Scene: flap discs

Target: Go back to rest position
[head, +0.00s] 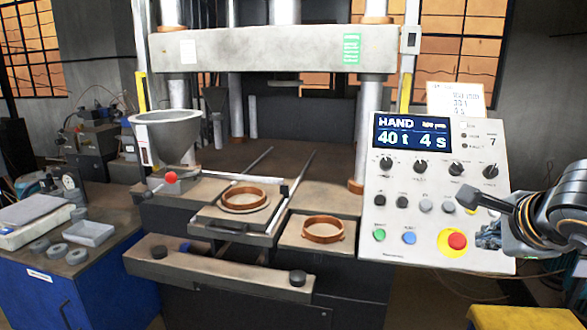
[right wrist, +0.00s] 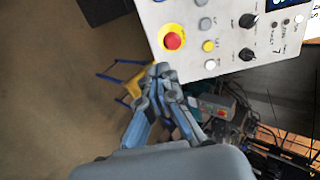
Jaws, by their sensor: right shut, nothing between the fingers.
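My right gripper (head: 488,236) is at the right of the head view, in front of the lower right part of the grey control panel (head: 400,222). It is shut and empty. In the right wrist view its fingertips (right wrist: 161,72) are together, just below the panel's red button (right wrist: 173,41) in the picture. I cannot tell whether they touch the panel. The red button on its yellow ring also shows in the head view (head: 457,241), to the left of the gripper. My left gripper is not in view.
The press has an upper beam (head: 275,52), a sliding tray with a copper-coloured ring (head: 244,198) and a second ring (head: 323,229) beside it. A hopper (head: 166,130) stands at left. A blue bench (head: 85,290) holds discs. A yellow surface (head: 525,317) is at lower right.

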